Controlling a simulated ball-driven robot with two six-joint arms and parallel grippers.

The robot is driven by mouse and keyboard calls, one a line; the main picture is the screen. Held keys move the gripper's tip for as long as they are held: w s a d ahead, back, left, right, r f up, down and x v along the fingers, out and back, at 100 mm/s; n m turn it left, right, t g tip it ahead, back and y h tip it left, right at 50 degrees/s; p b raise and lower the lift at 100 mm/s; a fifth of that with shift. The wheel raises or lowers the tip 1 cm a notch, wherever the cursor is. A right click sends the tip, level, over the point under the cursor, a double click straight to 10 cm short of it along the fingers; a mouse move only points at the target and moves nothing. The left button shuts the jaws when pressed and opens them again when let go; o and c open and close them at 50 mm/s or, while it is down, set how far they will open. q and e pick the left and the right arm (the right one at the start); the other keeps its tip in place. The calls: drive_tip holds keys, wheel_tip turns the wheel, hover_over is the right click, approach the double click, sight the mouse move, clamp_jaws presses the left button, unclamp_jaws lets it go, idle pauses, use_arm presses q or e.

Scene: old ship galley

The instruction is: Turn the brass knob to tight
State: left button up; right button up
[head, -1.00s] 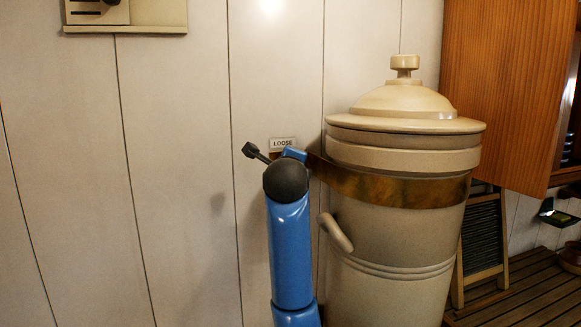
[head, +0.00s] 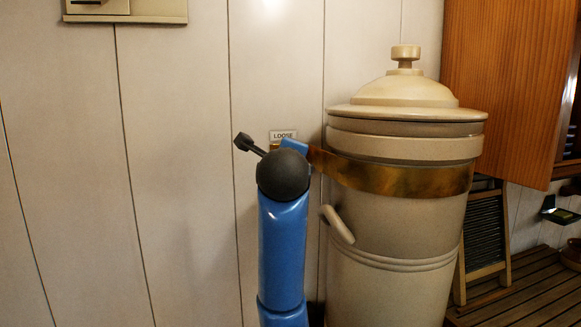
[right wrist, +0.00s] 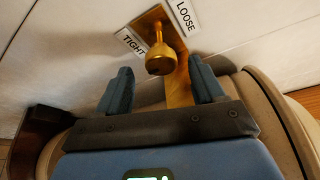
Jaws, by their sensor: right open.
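The brass knob (right wrist: 160,60) stands out from a small brass plate on the wall in the right wrist view. A "TIGHT" label (right wrist: 130,42) is to its left and a "LOOSE" label (right wrist: 187,16) to its upper right. The "LOOSE" label also shows in the head view (head: 283,135). My right gripper (right wrist: 160,80) is open, with one blue finger on each side of the knob and gaps between; I see no contact. In the head view my own blue arm hides the knob and most of that gripper. I cannot tell the knob's setting. My left gripper is out of view.
A large cream lidded container (head: 395,232) stands close to the right of my arm. A brass band (head: 400,180) runs from the wall around it. A washboard (head: 484,235) and slatted bench (head: 520,285) are farther right.

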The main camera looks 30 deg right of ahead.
drive_tip(key=shift+b+v, duration=0.5)
drive_tip(key=shift+v, duration=1.65)
wheel_tip(320, 180, up, 8)
drive_tip(key=n+t+h, duration=0.2)
drive_tip(key=n+t, duration=0.2)
drive_tip(key=n, duration=0.2)
drive_tip(key=a+f+n+t+y, duration=0.45)
drive_tip(key=f+n, duration=0.55)
drive_tip(key=f, duration=0.3)
drive_tip(key=a+f+n+t+y, duration=0.4)
drive_tip(key=a+f+n+y, duration=0.15)
drive_tip(key=f+n, duration=0.6)
drive_tip(key=s+a+f+g, duration=0.1)
drive_tip(key=s+f+g, duration=0.1)
drive_tip(key=s+f, duration=0.7)
drive_tip(key=s+f+n+g+y+b, duration=0.1)
drive_tip(key=s+f+g, duration=0.2)
drive_tip(key=s+f, duration=0.7)
drive_tip(key=s+a+f+g, duration=0.1)
drive_tip(key=s+f+g, duration=0.2)
drive_tip(key=s+f, duration=0.6)
wheel_tip(320, 180, down, 10)
drive_tip(key=shift+s+a+f, duration=0.15)
drive_tip(key=shift+s+a, duration=0.15)
drive_tip(key=shift+s, duration=0.05)
